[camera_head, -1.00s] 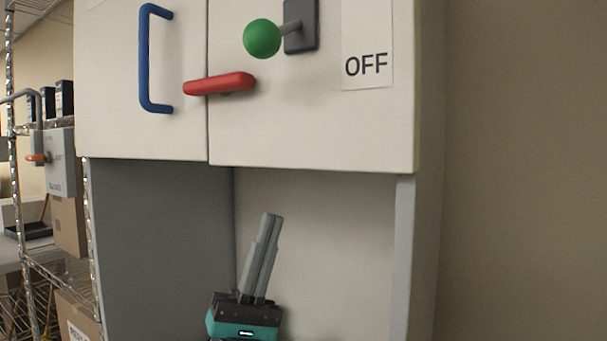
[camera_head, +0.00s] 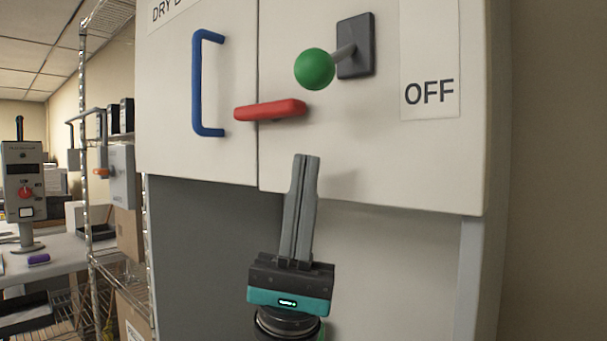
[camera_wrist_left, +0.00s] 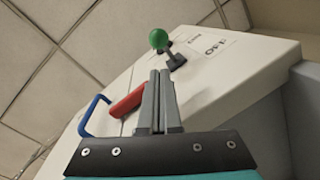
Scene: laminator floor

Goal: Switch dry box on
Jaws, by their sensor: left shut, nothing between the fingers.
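The dry box (camera_head: 400,165) is a white cabinet with a blue door handle (camera_head: 199,85) and a red latch bar (camera_head: 270,110). A lever with a green ball knob (camera_head: 314,69) stands out from a dark plate (camera_head: 356,45), close to the OFF label (camera_head: 430,93). My left gripper (camera_head: 306,158) points up in front of the cabinet's lower part, below the knob and latch. It is shut and empty, apart from the knob. The left wrist view also shows the green knob (camera_wrist_left: 158,39) beyond the fingertips (camera_wrist_left: 160,72). My right gripper is out of view.
A wire shelf rack (camera_head: 86,150) with boxes stands left of the cabinet. Further left, a grey device with a red knob (camera_head: 25,193) stands on a table. A plain wall (camera_head: 560,170) is on the right.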

